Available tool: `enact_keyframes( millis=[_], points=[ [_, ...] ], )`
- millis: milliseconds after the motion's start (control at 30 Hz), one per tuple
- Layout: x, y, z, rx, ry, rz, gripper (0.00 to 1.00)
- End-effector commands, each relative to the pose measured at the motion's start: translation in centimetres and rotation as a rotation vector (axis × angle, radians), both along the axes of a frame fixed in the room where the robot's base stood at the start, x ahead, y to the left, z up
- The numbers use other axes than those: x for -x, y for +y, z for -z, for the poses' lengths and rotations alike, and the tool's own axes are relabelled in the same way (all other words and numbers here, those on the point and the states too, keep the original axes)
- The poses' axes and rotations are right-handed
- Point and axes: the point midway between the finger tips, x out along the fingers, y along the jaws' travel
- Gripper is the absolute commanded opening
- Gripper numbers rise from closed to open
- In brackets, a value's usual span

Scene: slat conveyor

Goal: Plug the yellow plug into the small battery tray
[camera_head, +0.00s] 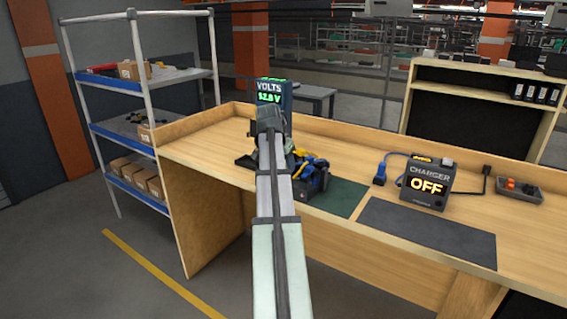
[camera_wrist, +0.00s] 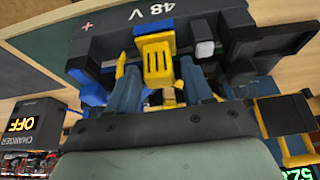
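The small battery tray (camera_wrist: 110,48) is dark, marked "48 V" and a plus sign, and fills the upper wrist view. In the head view the blue, black and yellow battery assembly (camera_head: 312,183) stands on the bench, partly behind my arm. The yellow plug (camera_wrist: 157,60), a slotted block, lies at the tray's edge against a blue part (camera_wrist: 148,24). My gripper (camera_wrist: 160,78) points at it, with one blue-grey finger on each side. I cannot tell whether the fingers touch the plug or how deep it sits. In the head view my arm hides the gripper tips.
A voltmeter (camera_head: 269,93) reading about 52.8 V stands behind my arm. The charger (camera_head: 428,184) shows OFF, with a blue plug (camera_head: 380,175) beside it. A small grey tray (camera_head: 519,191) is farther right. The dark mat (camera_head: 428,232) at the bench front is clear.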

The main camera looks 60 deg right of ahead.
Motion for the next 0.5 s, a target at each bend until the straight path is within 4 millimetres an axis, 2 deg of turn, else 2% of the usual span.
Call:
enact_keyframes(
  millis=[33,133,500],
  points=[
    [0.0,-0.01,0.0,0.0,0.0,0.0,0.56],
    [0.0,-0.01,-0.01,0.0,0.0,0.0,0.65],
    [-0.04,-0.05,-0.6,0.001,-0.001,0.0,0.65]
  ],
)
